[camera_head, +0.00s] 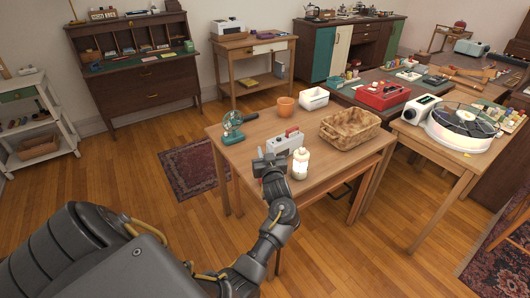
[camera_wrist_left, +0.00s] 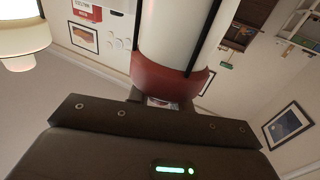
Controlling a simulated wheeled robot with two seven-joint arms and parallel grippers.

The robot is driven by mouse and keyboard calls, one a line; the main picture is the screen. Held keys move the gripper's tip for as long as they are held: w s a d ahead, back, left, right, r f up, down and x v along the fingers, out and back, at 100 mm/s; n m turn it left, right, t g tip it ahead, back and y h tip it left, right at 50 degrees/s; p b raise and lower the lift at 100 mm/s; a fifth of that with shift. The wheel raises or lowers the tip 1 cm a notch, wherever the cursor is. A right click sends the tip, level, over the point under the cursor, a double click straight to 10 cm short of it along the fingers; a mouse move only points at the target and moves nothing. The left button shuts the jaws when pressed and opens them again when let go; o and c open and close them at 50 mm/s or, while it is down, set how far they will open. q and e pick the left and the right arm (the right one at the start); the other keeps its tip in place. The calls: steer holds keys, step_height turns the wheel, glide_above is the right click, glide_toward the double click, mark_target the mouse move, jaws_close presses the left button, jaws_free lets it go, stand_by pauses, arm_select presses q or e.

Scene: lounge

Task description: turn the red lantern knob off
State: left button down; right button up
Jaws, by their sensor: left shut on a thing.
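In the left wrist view a lantern part with a red collar (camera_wrist_left: 172,80) and a pale, lit-looking cylinder (camera_wrist_left: 178,30) with dark rods is right in front of my left gripper (camera_wrist_left: 160,103). The gripper is shut at the red collar; a small part shows between the fingers, and the knob itself is mostly hidden. In the head view my left gripper (camera_head: 271,167) is over the near edge of the wooden table, and I cannot make out the red lantern clearly there. My right gripper is not in view.
A cream lantern (camera_head: 300,164) stands close to the right of my left gripper. Behind are a grey-white box-like thing (camera_head: 285,143), a wicker basket (camera_head: 349,128), an orange pot (camera_head: 286,106) and a green fan (camera_head: 232,125). The table's left front (camera_head: 230,160) is bare.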

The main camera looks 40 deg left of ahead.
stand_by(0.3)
arm_select(q)
steer(key=c, duration=1.3)
jaws_free()
steer(key=shift+o, duration=0.2)
steer(key=shift+d, duration=0.1)
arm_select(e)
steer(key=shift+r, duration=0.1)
